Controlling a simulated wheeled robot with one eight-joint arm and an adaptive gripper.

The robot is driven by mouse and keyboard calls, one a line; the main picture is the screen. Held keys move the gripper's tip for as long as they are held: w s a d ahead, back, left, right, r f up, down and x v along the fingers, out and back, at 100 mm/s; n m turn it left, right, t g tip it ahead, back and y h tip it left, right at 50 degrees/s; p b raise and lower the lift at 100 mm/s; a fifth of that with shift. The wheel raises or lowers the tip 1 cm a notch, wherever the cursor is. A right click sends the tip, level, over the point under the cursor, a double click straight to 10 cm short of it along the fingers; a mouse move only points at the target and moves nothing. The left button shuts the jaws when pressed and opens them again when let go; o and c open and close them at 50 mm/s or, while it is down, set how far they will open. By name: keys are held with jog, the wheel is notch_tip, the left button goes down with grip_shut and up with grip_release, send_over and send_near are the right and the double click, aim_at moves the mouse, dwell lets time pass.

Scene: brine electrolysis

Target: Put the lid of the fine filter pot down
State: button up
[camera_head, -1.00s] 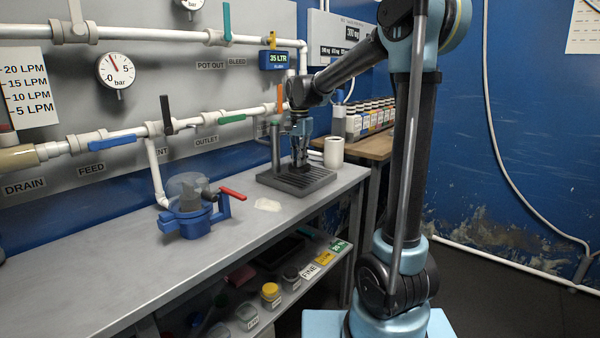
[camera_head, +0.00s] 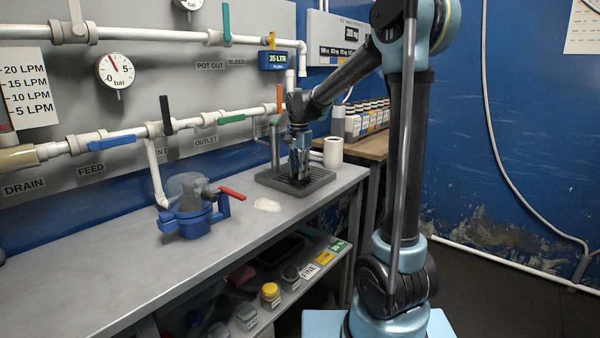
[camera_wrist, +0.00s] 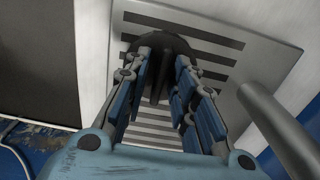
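A dark round piece, which looks like the lid (camera_wrist: 186,44), lies on or just above the slotted tray in the wrist view. A dark upright grip on it stands between my fingers. My gripper (camera_wrist: 164,62) points down with its fingers spread on both sides of that grip, with visible gaps. In the head view my gripper (camera_head: 300,175) is low over the dark drip tray (camera_head: 322,184), and the lid is hidden there. A blue filter pot (camera_head: 188,222) with a clear dome and red-handled valve stands on the bench to the left.
A grey post (camera_wrist: 272,118) rises from the tray beside my gripper. A white mug (camera_head: 333,152) stands behind the tray. A pale patch (camera_head: 267,205) lies on the bench (camera_head: 110,262). Pipes with valve handles run along the wall panel. The bench's left front is clear.

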jog(key=shift+r, duration=0.1)
notch_tip(320, 180, up, 12)
jog(key=s+d+f+n, duration=0.2)
jog(key=s+d, duration=0.6)
jog(key=s+d+f+n, duration=0.2)
jog(key=s+d+f, duration=0.2)
jog(key=s+f, duration=0.3)
jog(key=s+d+f+n+t, duration=0.1)
jog(key=s+d+f+n, duration=0.1)
jog(key=s+d+f, duration=0.3)
jog(key=s+d+f+n+t, duration=0.1)
jog(key=s+d+f, duration=0.3)
jog(key=s+f, duration=0.5)
jog(key=s, duration=0.3)
jog(key=shift+d+f+n, duration=0.2)
jog(key=shift+d+n, duration=0.2)
jog(key=shift+w, duration=0.1)
